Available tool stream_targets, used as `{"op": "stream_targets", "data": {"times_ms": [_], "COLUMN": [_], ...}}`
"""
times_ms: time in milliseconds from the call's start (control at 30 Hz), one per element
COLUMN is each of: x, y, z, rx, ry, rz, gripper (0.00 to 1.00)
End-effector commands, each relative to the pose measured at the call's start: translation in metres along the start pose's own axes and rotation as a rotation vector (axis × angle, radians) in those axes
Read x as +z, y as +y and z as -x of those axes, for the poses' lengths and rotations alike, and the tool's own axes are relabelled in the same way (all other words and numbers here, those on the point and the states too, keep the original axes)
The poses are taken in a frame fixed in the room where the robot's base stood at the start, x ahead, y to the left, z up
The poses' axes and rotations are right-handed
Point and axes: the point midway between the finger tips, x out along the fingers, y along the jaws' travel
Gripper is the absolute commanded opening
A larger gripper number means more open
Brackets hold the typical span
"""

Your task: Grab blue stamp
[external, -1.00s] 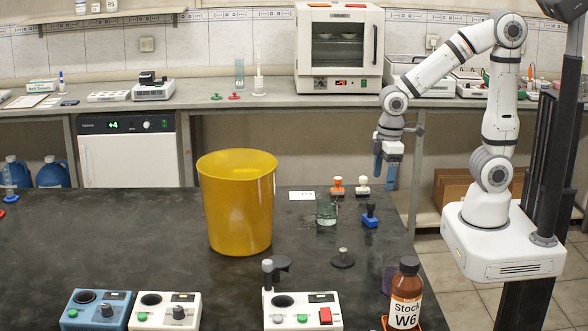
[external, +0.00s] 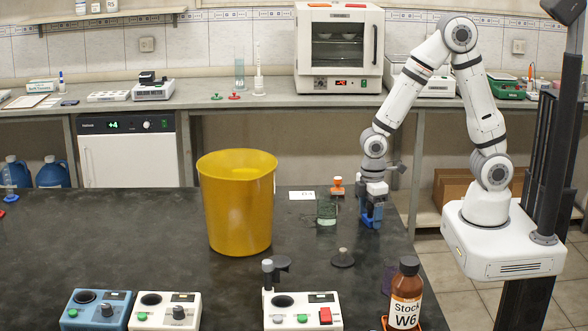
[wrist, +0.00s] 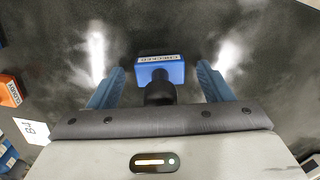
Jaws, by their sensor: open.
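The blue stamp (wrist: 160,70) stands on the dark bench between the two blue fingers of my gripper (wrist: 160,88) in the wrist view. It has a blue block base with a white label and a black handle (wrist: 160,88) that points toward my palm. The fingers lie to either side of it, with a gap on each side. In the external view my gripper (external: 371,213) is lowered over the stamp at the right part of the bench and largely hides it. My gripper is open.
A black round stand (external: 343,258) is in front. A yellow bucket (external: 236,205) is further left, and a brown stock bottle (external: 405,295) is at the front right.

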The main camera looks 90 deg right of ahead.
Motion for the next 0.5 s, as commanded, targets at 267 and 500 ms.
{"op": "stream_targets", "data": {"times_ms": [267, 500], "x": [-0.0002, -0.0002], "y": [-0.0001, -0.0001], "z": [-0.0030, -0.0028], "rx": [0.000, 0.000], "ry": [0.001, 0.001], "rz": [0.000, 0.000], "gripper": [0.73, 0.53]}}
